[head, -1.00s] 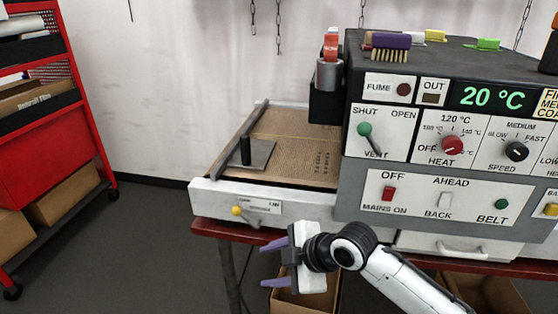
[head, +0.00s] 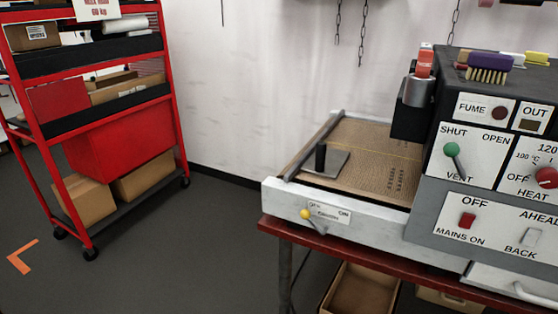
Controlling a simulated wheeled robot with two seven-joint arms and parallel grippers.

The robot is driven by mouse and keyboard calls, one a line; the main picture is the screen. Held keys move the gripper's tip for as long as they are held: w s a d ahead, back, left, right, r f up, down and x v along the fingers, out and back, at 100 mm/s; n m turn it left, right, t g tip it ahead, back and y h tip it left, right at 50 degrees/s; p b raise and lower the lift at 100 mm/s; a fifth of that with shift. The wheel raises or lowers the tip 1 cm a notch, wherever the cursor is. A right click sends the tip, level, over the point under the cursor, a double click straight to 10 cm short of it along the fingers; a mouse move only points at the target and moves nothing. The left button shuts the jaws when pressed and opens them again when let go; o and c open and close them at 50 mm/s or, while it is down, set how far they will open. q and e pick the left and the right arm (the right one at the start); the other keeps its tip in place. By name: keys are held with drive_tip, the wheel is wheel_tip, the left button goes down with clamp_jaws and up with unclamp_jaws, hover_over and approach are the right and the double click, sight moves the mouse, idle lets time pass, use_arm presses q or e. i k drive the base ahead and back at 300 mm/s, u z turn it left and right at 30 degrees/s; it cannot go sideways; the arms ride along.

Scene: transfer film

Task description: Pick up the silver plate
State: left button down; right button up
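The silver plate (head: 333,164) is a flat grey metal square with an upright black handle (head: 320,157). It lies on the brown mesh belt (head: 372,150) at the left end of the machine, close to the belt's left rail. Neither of my grippers shows in the head view now, so their state is hidden. Nothing touches the plate.
The grey machine (head: 428,213) with dials stands right of the belt on a red table (head: 345,252). A red wheeled rack (head: 108,145) with boxes stands at the left. An open cardboard box (head: 362,290) is under the table. Floor between rack and table is clear.

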sight(326, 162)
drive_tip(key=u, duration=1.7)
drive_tip(key=i, duration=1.45)
drive_tip(key=z, duration=1.85)
